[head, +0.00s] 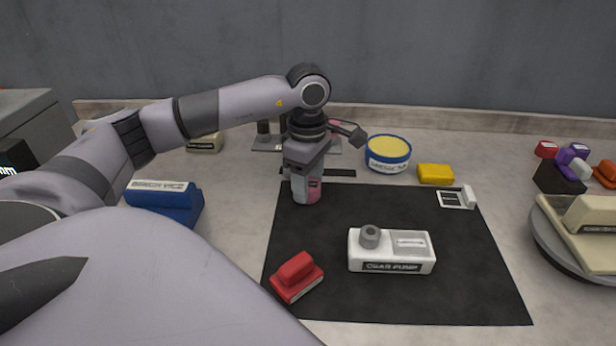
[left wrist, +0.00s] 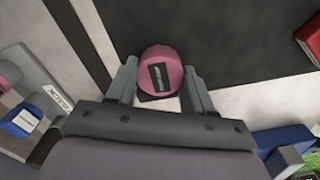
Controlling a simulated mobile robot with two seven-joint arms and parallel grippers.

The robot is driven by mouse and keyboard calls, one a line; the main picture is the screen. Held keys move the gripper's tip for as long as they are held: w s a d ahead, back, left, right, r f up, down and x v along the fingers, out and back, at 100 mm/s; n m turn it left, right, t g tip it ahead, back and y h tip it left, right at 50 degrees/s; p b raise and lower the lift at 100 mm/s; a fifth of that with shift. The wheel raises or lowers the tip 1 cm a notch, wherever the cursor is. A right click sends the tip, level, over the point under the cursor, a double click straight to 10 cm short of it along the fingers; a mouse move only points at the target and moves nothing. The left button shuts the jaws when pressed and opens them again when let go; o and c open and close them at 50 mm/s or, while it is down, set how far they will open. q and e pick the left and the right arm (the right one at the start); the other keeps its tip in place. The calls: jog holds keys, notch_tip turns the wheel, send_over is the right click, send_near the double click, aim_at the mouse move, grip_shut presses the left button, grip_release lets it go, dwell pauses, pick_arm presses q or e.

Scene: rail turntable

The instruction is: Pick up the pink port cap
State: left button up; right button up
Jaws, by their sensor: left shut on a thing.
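The pink port cap (left wrist: 161,68) is round, with a dark label on its face, and sits between the two grey fingers in the left wrist view. My left gripper (head: 306,192) points down at the back left of the black mat in the head view and is shut on the cap. Part of the cap's pink (head: 314,190) shows at the fingers; the rest is hidden by them. I cannot tell how high the cap is above the surface. My right gripper is not in view.
On the black mat (head: 390,300) are a white labelled pump block (head: 391,262) and a red block (head: 297,279). A blue bench vice (head: 165,203) stands left. A round yellow-topped tin (head: 388,153) and yellow block (head: 435,174) are behind. A grey turntable (head: 547,240) is right.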

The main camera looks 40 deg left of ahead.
pick_arm(q)
jog(key=shift+r, duration=0.15)
notch_tip(320, 180, up, 20)
jog(key=p, duration=0.4)
jog(key=shift+d+f, duration=0.1)
jog(key=shift+f, duration=0.1)
